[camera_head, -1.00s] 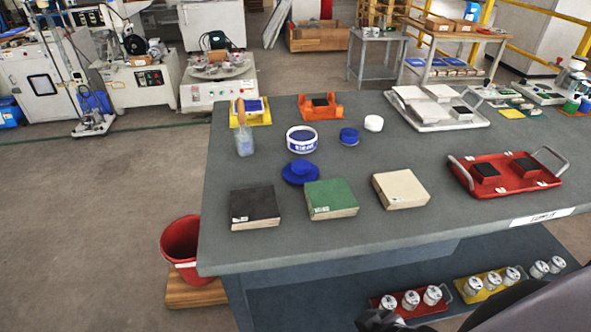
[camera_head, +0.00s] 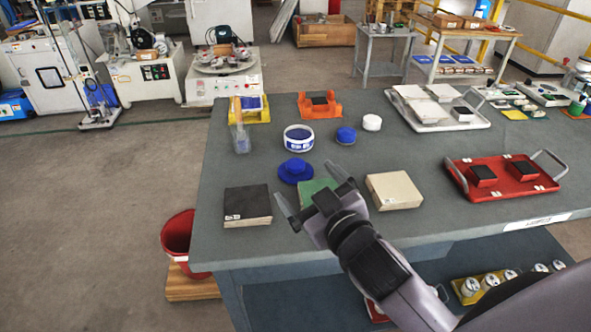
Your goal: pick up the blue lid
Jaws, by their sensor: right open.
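The blue lid (camera_head: 296,171), a wide disc with a raised middle, lies on the grey table (camera_head: 240,180). It is behind the green tile (camera_head: 312,190) and in front of the white and blue tub (camera_head: 299,138). My right gripper (camera_head: 304,179) is open and empty, its two fingers spread and pointing at the lid from the front. The fingertips appear on either side of the lid's near edge; I cannot tell their height above it. The gripper hides much of the green tile. My left gripper is not in view.
A black tile (camera_head: 247,204) and a beige tile (camera_head: 394,190) flank the green one. A small blue-capped jar (camera_head: 346,135) and a white one (camera_head: 371,122) stand behind. A red tray (camera_head: 520,182) is at right.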

